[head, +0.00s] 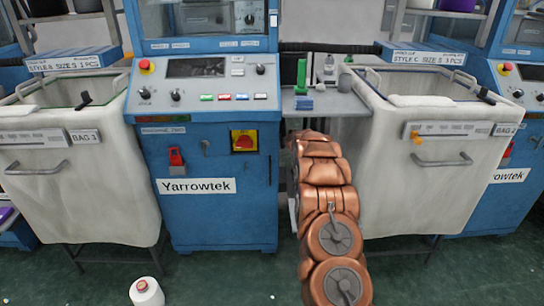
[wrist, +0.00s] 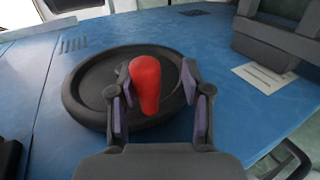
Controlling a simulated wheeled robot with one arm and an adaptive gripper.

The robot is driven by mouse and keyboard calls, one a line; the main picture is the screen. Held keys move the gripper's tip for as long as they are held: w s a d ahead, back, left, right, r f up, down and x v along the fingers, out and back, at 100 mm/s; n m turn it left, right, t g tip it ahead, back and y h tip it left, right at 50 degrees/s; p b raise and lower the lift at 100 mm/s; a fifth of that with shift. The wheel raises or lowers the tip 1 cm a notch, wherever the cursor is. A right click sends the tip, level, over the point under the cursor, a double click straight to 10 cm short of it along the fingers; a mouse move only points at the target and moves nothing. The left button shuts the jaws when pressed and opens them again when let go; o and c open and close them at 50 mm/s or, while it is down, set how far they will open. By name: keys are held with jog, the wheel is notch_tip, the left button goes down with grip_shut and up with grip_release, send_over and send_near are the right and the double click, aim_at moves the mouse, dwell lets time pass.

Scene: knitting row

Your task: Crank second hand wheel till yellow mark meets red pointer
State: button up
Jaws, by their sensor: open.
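In the wrist view a black hand wheel (wrist: 84,112) is mounted on a blue panel, with a dished face and a raised rim. A red knob-like handle (wrist: 145,88) stands out from it. My gripper (wrist: 157,84) is open, with one finger on each side of the red handle. I cannot tell whether either finger touches the handle. I see no yellow mark or red pointer on or beside the wheel. In the head view neither the hand wheel nor my gripper shows; my copper-coloured arm (head: 327,200) reaches away beside the blue machine.
The blue Yarrowtek machine (head: 220,215) stands left of my arm. White bag carts stand at left (head: 80,190) and right (head: 400,185). A small shelf (head: 345,104) holds a green item. A white cone (head: 146,291) stands on the floor. A dark block (wrist: 280,40) borders the wheel's panel.

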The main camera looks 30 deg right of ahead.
jog(key=f, duration=0.1)
jog(key=f+b, duration=0.1)
jog(key=w+f+b, duration=0.1)
jog(key=shift+w+d+f, duration=0.1)
jog(key=shift+d+f, duration=0.15)
jog(key=shift+f, duration=0.1)
jog(key=b, duration=0.3)
jog(key=shift+w+f+t, duration=0.1)
jog(key=shift+t, duration=0.3)
jog(key=b, duration=0.4)
jog(key=f+t+h+b, duration=0.1)
jog(key=b, duration=0.3)
jog(key=shift+w+d, duration=0.15)
jog(key=shift+w, duration=0.15)
jog(key=shift+f+t+b, duration=0.1)
jog(key=shift+t+b, duration=0.2)
jog(key=shift+b, duration=0.4)
